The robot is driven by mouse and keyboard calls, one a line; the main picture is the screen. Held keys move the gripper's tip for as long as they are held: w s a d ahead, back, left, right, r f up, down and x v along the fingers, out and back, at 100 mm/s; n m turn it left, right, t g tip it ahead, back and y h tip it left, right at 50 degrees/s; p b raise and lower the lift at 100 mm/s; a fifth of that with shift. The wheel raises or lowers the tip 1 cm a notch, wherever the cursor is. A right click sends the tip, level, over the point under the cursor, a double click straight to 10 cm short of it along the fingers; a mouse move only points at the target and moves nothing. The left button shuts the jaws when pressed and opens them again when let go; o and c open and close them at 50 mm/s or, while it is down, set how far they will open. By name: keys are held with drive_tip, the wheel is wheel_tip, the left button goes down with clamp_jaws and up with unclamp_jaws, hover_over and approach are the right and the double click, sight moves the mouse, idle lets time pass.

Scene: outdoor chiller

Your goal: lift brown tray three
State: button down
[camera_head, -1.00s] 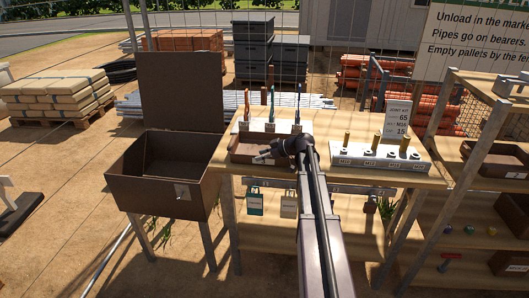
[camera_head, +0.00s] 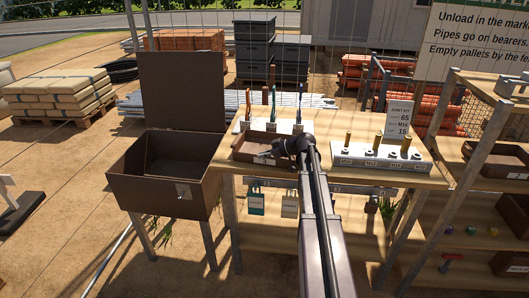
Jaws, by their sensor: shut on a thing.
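A shallow brown tray (camera_head: 246,153) is at the left part of the wooden bench top, with a small pale label on its front; the writing is too small to read. My gripper (camera_head: 275,152) is at the tray's right front side and shut on it, with the fingers largely hidden by the black wrist. Whether the tray is clear of the bench top cannot be told. Another brown tray (camera_head: 490,164) lies on the wooden shelf at right.
A large open brown box (camera_head: 150,187) stands left of the bench. Upright tools stand in a pale rack (camera_head: 271,127) behind the tray. A grey block with brass pieces (camera_head: 372,158) is at right. Tags hang under the front edge.

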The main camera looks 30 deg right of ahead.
drive_tip(key=shift+r, duration=0.15)
wheel_tip(320, 180, up, 3)
drive_tip(key=p, duration=0.3)
drive_tip(key=s+a+r+p, duration=0.1)
drive_tip(key=s+a, duration=0.1)
drive_tip(key=s, duration=0.5)
drive_tip(key=s+a+p, duration=0.1)
drive_tip(key=s+a, duration=0.1)
drive_tip(key=s, duration=0.6)
drive_tip(key=shift+s+a+r, duration=0.15)
drive_tip(key=shift+s+r, duration=0.05)
drive_tip(key=shift+r, duration=0.15)
